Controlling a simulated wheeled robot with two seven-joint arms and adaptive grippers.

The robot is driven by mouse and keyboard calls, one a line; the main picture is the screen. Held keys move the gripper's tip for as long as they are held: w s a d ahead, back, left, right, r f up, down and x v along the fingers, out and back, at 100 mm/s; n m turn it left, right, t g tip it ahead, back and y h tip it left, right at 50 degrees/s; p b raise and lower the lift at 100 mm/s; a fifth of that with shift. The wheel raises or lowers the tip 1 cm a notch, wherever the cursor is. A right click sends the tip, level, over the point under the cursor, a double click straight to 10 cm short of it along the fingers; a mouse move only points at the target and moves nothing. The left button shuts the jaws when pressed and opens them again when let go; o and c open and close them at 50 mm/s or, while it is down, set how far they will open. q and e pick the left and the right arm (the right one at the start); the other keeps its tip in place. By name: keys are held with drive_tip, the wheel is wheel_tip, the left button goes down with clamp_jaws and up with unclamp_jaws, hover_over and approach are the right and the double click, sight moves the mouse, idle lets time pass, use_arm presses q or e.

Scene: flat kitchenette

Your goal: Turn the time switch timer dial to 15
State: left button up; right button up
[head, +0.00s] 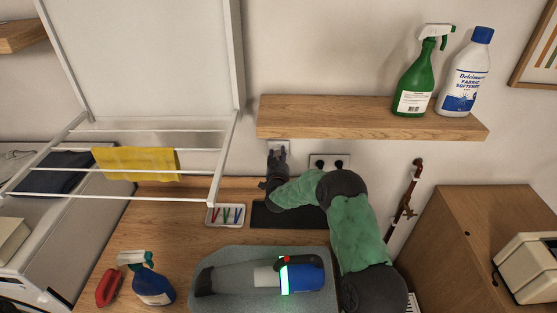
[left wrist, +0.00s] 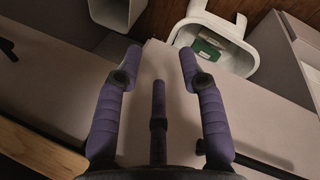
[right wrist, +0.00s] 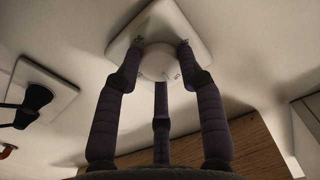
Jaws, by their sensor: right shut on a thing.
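The time switch (head: 287,144) is a pale square plate on the wall under the wooden shelf, mostly behind my right gripper (head: 277,156) in the head view. In the right wrist view its round white dial (right wrist: 157,64) sits on the plate (right wrist: 184,18), with small dark markings around it. The fingers of my right gripper (right wrist: 159,62) are shut around the dial, at its left, right and lower sides. I cannot read the dial's setting. My left gripper (left wrist: 159,58) is open and empty, its fingers spread; it is outside the head view.
A wall socket (head: 329,161) with dark plugs is beside the switch. The shelf (head: 340,115) above holds a green spray bottle (head: 416,80) and a white softener bottle (head: 465,75). A drying rack (head: 125,198) stands at left. A handheld vacuum (head: 245,278) lies on the counter.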

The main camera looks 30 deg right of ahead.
drive_tip(key=m+b, duration=0.4)
drive_tip(key=b, duration=0.2)
drive_tip(key=m+b, duration=0.5)
drive_tip(key=b, duration=0.2)
drive_tip(key=m+b, duration=0.5)
drive_tip(key=b, duration=0.1)
drive_tip(key=shift+d+r+b, duration=0.25)
drive_tip(key=shift+d+b, duration=0.05)
drive_tip(key=shift+b, duration=0.1)
drive_tip(key=shift+s+r+m+b, duration=0.1)
drive_tip(key=shift+m+b, duration=1.1)
drive_tip(key=shift+b, duration=0.15)
drive_tip(key=o, duration=1.1)
drive_tip(key=shift+d, duration=0.15)
drive_tip(key=shift+o, duration=0.2)
drive_tip(key=shift+f, duration=0.3)
drive_tip(key=shift+a, duration=0.2)
drive_tip(key=v, duration=1.2)
